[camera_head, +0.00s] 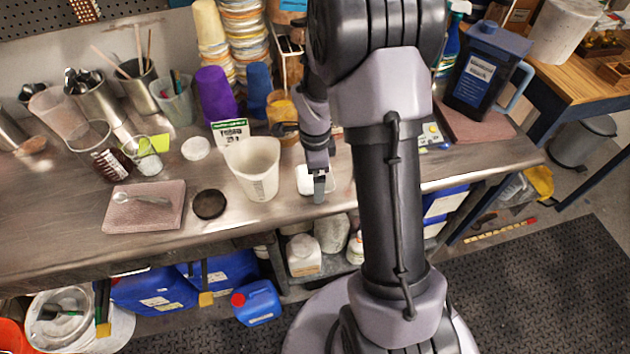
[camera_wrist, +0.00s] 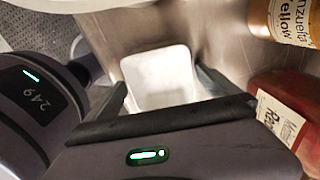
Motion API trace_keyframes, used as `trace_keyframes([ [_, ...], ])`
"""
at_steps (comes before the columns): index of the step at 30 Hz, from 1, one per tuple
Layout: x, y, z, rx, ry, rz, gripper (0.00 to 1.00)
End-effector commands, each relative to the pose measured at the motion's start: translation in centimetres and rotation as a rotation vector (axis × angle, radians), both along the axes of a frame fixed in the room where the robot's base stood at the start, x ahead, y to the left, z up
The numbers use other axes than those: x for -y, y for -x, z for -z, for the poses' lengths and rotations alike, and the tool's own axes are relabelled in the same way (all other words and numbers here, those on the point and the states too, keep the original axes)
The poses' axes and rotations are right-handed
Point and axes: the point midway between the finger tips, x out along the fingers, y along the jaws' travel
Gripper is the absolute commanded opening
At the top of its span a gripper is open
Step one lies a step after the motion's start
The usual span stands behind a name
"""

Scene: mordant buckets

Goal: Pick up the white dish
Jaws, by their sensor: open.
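The white dish (camera_head: 304,180) is small and square with rounded corners. It lies on the metal bench near its front edge, partly hidden by my gripper in the head view. In the wrist view the dish (camera_wrist: 160,78) shows between the two fingers, its near end hidden by my gripper body. My gripper (camera_head: 320,190) points down over the dish and is open, with one finger on each side of it in the wrist view (camera_wrist: 160,92). I cannot tell whether the fingers touch the dish.
A white measuring jug (camera_head: 257,172) stands just left of the dish. A black round lid (camera_head: 209,204) and a pinkish slab (camera_head: 145,207) lie farther left. In the wrist view, a yellow-labelled jar (camera_wrist: 290,20) and a red container (camera_wrist: 290,105) are close on the right.

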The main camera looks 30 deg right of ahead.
Motion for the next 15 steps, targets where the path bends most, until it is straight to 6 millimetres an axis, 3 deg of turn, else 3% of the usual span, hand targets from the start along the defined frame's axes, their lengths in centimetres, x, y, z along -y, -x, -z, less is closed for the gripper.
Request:
trace_keyframes([
  [14, 0.0, -0.01, 0.28, 0.0, 0.0, 0.0, 1.0],
  [15, 0.0, -0.01, 0.28, 0.0, 0.0, 0.0, 0.96],
])
